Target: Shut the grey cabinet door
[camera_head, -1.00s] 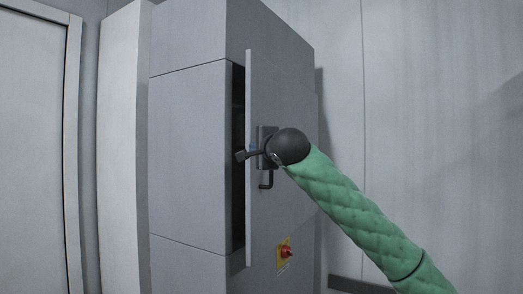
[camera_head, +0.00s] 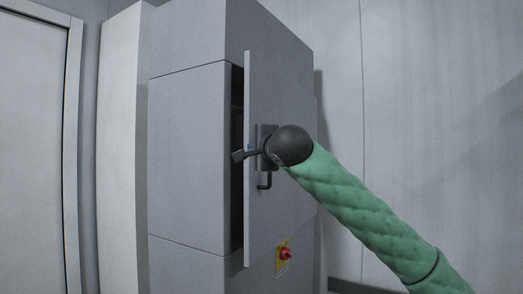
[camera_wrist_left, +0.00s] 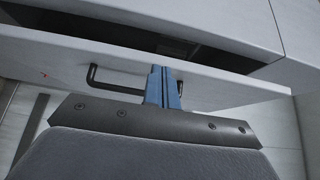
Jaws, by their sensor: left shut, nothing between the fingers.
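The grey cabinet (camera_head: 188,155) stands in the middle of the head view. Its grey door (camera_head: 283,100) is ajar, with a dark gap (camera_head: 237,110) along its left edge. A dark handle (camera_head: 265,182) is on the door's outer face. My left gripper (camera_head: 252,148) is at the door near the handle, partly hidden by the dark wrist. In the left wrist view its blue fingers (camera_wrist_left: 162,72) are shut and empty, overlapping one end of the handle (camera_wrist_left: 112,88) in front of the door face. I cannot tell whether they touch the door. My right gripper is out of view.
A red knob on a yellow plate (camera_head: 285,253) is low on the cabinet's right side. A pale upright panel (camera_head: 118,150) and a framed wall section (camera_head: 32,150) stand at the left. A bare wall (camera_head: 430,90) is behind on the right.

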